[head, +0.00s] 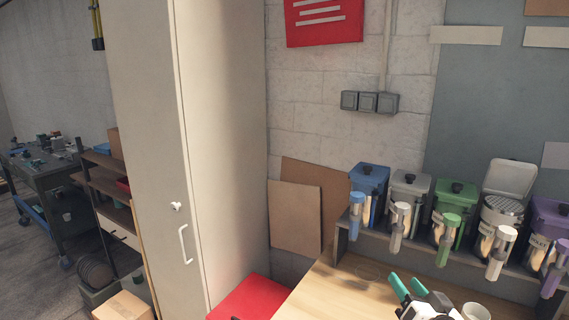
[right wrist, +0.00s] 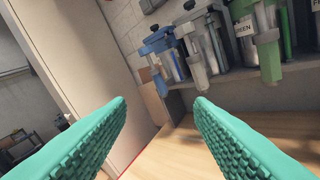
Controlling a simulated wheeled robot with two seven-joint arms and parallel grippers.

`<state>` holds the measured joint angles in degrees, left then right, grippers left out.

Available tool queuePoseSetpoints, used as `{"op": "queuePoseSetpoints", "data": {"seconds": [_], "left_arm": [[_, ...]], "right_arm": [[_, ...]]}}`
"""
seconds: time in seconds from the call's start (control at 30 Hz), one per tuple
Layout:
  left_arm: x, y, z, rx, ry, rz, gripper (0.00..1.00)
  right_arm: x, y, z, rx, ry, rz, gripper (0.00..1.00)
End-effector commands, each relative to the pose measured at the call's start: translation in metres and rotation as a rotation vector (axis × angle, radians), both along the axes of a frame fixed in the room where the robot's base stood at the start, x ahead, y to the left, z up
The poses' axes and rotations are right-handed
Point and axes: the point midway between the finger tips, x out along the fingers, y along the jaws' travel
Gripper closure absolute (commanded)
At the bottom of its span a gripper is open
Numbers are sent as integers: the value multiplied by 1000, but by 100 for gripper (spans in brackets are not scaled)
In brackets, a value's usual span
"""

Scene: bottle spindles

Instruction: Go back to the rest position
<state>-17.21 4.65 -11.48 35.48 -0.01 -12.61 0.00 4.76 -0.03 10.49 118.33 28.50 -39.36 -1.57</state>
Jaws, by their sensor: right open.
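My right gripper (head: 405,285) shows at the bottom of the head view, above the wooden table (head: 350,292). Its two teal fingers stand apart, and the right wrist view shows nothing between them (right wrist: 160,115). The gripper is in front of and below the shelf of containers, apart from them. My left gripper is not in view.
A shelf (head: 400,258) holds several containers with hanging tubes: blue (head: 369,180), grey (head: 408,190), green (head: 455,197), one with its lid raised (head: 508,185), and purple (head: 550,222). A white cup (head: 475,312) is right of my gripper. A tall cabinet (head: 215,130) stands left.

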Motion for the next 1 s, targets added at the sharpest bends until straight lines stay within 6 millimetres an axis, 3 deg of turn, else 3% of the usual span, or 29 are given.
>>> {"op": "queuePoseSetpoints", "data": {"seconds": [0.03,0.1,0.23,0.4,0.6,0.8,1.0], "left_arm": [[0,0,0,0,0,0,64],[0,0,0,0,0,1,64],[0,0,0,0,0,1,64],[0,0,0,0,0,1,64],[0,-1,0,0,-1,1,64],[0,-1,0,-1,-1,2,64],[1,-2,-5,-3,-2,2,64]], "right_arm": [[-22,13,-33,-66,113,37,52],[-54,28,-73,-153,270,84,52],[-120,45,-133,-287,534,155,52],[-190,52,-173,-396,774,210,52],[-256,52,-196,-480,978,247,52],[-315,50,-205,-544,1155,275,52],[-300,51,-257,-542,1167,280,52]]}}
